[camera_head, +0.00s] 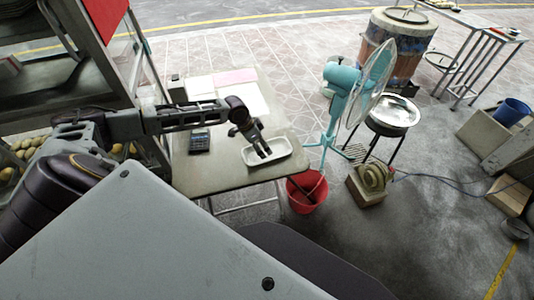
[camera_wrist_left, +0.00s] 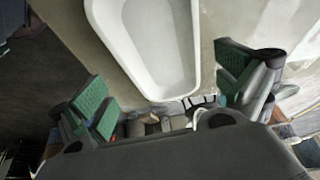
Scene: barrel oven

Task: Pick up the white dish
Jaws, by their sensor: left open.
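The white dish (camera_head: 281,147) is a shallow, oblong tray with rounded corners. It lies on the table (camera_head: 212,177) near its right corner. My left gripper (camera_head: 262,153) points down at the dish and partly covers it in the head view. In the left wrist view the dish (camera_wrist_left: 150,40) fills the upper middle and its far end is cut off. There my left gripper (camera_wrist_left: 163,78) is open, with one green-padded finger on each side of the dish's near end. No finger visibly grips the rim. My right gripper is in neither view.
A calculator (camera_head: 199,141) and paper sheets (camera_head: 245,98) lie on the table. A teal fan (camera_head: 340,105) stands right of it, and a red bucket (camera_head: 304,196) is below its right edge. A metal shelf (camera_head: 75,70) stands at the left.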

